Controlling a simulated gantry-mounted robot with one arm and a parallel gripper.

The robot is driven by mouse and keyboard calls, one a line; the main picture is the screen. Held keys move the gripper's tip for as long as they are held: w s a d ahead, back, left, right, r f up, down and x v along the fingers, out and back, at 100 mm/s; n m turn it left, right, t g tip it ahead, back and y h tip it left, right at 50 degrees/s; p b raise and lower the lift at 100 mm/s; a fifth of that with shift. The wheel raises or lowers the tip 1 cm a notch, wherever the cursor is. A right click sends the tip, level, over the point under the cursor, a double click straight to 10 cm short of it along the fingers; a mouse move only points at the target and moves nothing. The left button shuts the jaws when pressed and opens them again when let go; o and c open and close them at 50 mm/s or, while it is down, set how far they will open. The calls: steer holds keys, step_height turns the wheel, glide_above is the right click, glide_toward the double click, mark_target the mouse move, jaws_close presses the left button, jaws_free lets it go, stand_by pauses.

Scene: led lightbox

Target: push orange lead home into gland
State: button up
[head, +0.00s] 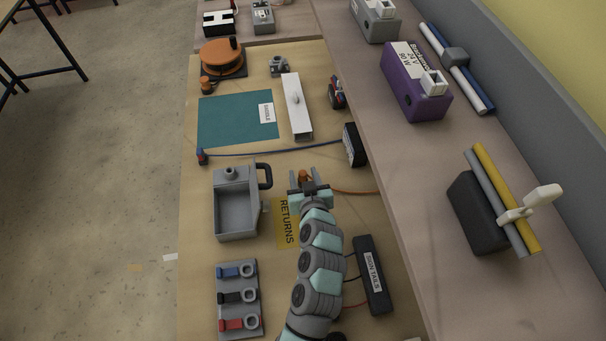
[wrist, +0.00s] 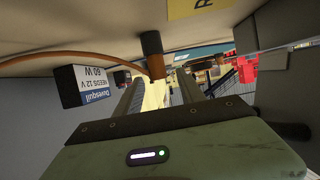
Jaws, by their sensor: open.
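The orange lead (head: 352,191) runs in from the right to my gripper (head: 304,176). Its thicker orange-brown end (wrist: 152,56) stands between the two fingers near their tips in the wrist view. My gripper is open, and I cannot tell whether either finger touches the lead. The grey open box (head: 235,208) lies to the left of my gripper. A round grey fitting (head: 231,172) sits at its far end and may be the gland. The lead end is apart from this fitting.
A black driver box (head: 355,145) stands right of my gripper; its label shows in the wrist view (wrist: 92,84). A yellow RETURNS mat (head: 285,222) lies beside my arm. The raised shelf (head: 400,150) bounds the right.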

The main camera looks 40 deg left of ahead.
mark_target(302, 171)
steer(key=shift+w+a+f, duration=0.15)
steer(key=shift+a+f, duration=0.15)
steer(key=shift+f, duration=0.05)
steer(key=shift+f+p+x, duration=0.25)
steer(key=shift+p+x, duration=0.15)
steer(key=shift+x, duration=1.8)
steer(key=shift+d, duration=0.15)
steer(key=shift+c, duration=0.6)
jaws_close()
